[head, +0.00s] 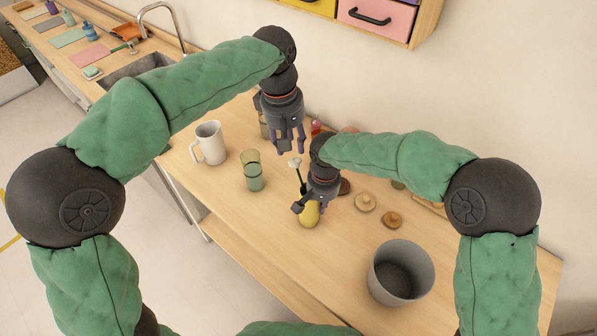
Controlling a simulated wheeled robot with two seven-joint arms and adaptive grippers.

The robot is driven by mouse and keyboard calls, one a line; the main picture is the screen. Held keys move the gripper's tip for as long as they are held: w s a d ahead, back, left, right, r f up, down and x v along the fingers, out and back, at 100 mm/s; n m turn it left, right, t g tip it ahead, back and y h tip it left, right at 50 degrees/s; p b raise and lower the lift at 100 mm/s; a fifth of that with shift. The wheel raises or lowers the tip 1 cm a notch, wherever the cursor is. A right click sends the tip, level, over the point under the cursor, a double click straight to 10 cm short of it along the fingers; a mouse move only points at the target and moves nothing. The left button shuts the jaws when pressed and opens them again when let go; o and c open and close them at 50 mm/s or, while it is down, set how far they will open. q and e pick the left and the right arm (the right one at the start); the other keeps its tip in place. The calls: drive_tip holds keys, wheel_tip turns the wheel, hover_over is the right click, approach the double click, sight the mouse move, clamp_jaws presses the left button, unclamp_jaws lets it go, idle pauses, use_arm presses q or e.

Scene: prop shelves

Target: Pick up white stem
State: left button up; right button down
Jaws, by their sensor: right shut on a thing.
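The white stem (296,164) has a small white bloom on a thin dark green stalk and stands up near the middle of the counter. Its lower end goes down toward a small yellow vase (309,217). I cannot tell whether the stalk is inside the vase. My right gripper (307,204) is shut on the stem's lower stalk, just at the vase's top, and partly hides both. My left gripper (290,150) hangs above and behind the stem, fingers pointing down, apart and empty.
A white pitcher (209,143) and a green glass (252,171) stand to the left. A grey bin (401,273) stands front right. Round wooden lids (365,202) lie right of the vase. A sink (137,68) is further left. Bare counter (290,265) lies in front.

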sight(293, 157)
use_arm(q)
drive_tip(key=shift+w+d+f, duration=0.1)
drive_tip(key=shift+d+f, duration=0.05)
drive_tip(key=shift+f, duration=0.95)
drive_tip(key=shift+w+d+f, duration=0.1)
drive_tip(key=shift+f, duration=0.95)
drive_tip(key=shift+w+d+f, duration=0.1)
drive_tip(key=shift+d+f, duration=0.05)
drive_tip(key=shift+f, duration=0.95)
drive_tip(key=shift+s, duration=0.1)
drive_tip(key=shift+c, duration=0.3)
drive_tip(key=c, duration=0.4)
